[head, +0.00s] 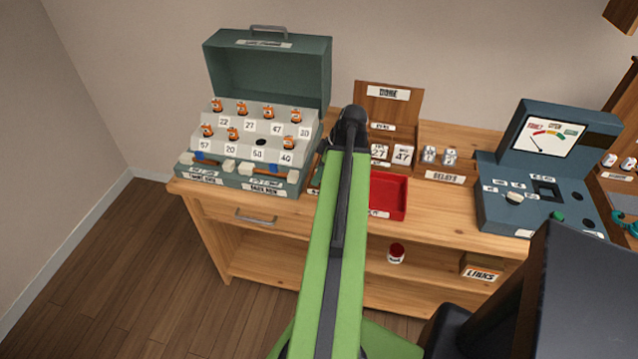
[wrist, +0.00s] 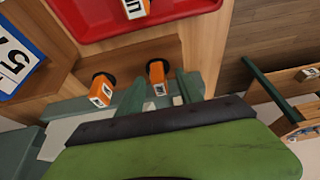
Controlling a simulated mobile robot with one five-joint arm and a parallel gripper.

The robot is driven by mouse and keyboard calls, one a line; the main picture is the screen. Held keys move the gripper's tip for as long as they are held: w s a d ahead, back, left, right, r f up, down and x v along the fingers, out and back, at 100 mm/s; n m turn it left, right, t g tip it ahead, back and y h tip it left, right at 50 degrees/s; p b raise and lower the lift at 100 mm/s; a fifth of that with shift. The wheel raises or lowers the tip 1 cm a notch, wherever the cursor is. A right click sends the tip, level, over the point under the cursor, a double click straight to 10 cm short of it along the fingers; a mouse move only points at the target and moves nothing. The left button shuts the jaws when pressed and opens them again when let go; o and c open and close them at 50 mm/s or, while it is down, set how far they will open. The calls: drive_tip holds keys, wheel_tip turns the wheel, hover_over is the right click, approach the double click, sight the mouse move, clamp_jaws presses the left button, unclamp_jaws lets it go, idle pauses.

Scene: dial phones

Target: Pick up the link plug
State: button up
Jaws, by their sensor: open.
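In the wrist view two orange plugs with white labels stand near my gripper (wrist: 162,88): one plug (wrist: 157,73) lies between the two green fingers, and the other plug (wrist: 102,90) is outside them to the left. The labels are too small to tell which one is the link plug. My gripper is open, with no clear contact on the plug between its fingers. In the head view my arm hides the gripper and these plugs.
The red tray (head: 388,193) lies right of my arm on the wooden bench (head: 445,215). A green case (head: 268,65) with several orange plugs stands at left. A dark tester (head: 535,195) is at right. A box marked LINKS (head: 479,271) sits on the lower shelf.

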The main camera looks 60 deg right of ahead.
drive_tip(key=shift+r, duration=0.1)
clamp_jaws()
drive_tip(key=shift+r, duration=0.1)
drive_tip(key=p+v, duration=0.5)
drive_tip(key=shift+w+a+r, duration=0.3)
drive_tip(key=shift+w, duration=0.1)
drive_tip(key=s+r+p, duration=0.5)
drive_tip(key=s+p, duration=0.1)
drive_tip(key=s, duration=0.4)
drive_tip(key=shift+s+d+r, duration=0.2)
drive_tip(key=shift+s+r, duration=0.1)
drive_tip(key=shift+s, duration=0.05)
